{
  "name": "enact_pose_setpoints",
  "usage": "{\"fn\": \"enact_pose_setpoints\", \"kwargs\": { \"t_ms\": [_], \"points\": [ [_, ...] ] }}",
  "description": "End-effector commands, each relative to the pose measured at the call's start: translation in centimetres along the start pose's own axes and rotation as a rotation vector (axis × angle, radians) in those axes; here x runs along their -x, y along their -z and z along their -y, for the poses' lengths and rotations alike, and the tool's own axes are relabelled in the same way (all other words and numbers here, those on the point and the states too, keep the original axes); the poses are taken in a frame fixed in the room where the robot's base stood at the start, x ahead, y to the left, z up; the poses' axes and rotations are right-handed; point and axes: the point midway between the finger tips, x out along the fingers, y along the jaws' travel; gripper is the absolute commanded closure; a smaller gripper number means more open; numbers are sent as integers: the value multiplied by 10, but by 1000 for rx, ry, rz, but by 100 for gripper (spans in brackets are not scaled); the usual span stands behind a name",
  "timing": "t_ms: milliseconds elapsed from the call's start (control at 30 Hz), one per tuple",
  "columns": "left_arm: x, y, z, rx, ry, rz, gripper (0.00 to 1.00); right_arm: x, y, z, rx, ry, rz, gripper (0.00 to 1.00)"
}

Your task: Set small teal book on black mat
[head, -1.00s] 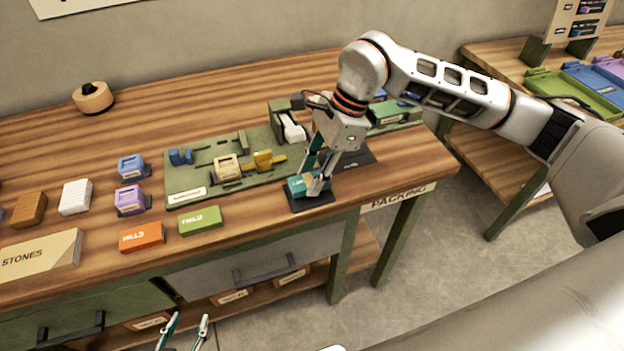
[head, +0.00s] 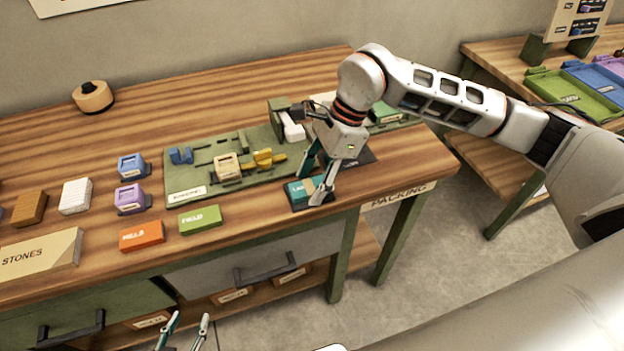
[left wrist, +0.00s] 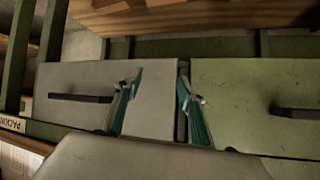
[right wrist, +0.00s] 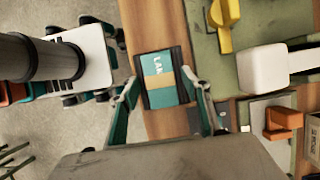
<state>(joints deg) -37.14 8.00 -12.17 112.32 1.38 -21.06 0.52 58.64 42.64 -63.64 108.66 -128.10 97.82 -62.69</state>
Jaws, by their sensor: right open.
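The small teal book (head: 300,190), with a tan band and white lettering, lies flat on a small black mat (head: 318,206) near the table's front edge. In the right wrist view the teal book (right wrist: 160,78) lies within the dark border of the black mat (right wrist: 148,103). My right gripper (head: 318,185) is open, its fingers apart on either side of the book; in the right wrist view the fingers (right wrist: 163,92) show a gap to the book. My left gripper (head: 182,325) is open and empty, low in front of the drawers; it also shows in the left wrist view (left wrist: 158,85).
A green board (head: 215,165) with a yellow piece (head: 266,159) lies behind the book. A green FIELD block (head: 200,219) and an orange HILLS block (head: 141,236) lie to the left. Another dark mat (head: 358,157) lies behind the right gripper. The front table edge is close.

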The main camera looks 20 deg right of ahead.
Motion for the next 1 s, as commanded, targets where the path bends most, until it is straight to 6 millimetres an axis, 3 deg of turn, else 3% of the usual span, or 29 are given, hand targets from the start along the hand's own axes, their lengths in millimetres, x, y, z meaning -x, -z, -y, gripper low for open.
{"fn": "enact_pose_setpoints", "kwargs": {
  "t_ms": [167,600,800,1000],
  "points": [
    [-1,0,0,0,0,-2,60,22,0,2,2,6,0,53],
    [-4,-7,-1,1,-1,1,60,105,0,1,1,4,0,53],
    [-4,-8,-1,1,-1,2,60,120,-1,0,0,2,0,53],
    [-4,-8,-1,1,-1,2,60,122,-1,0,0,1,1,53]
  ]
}}
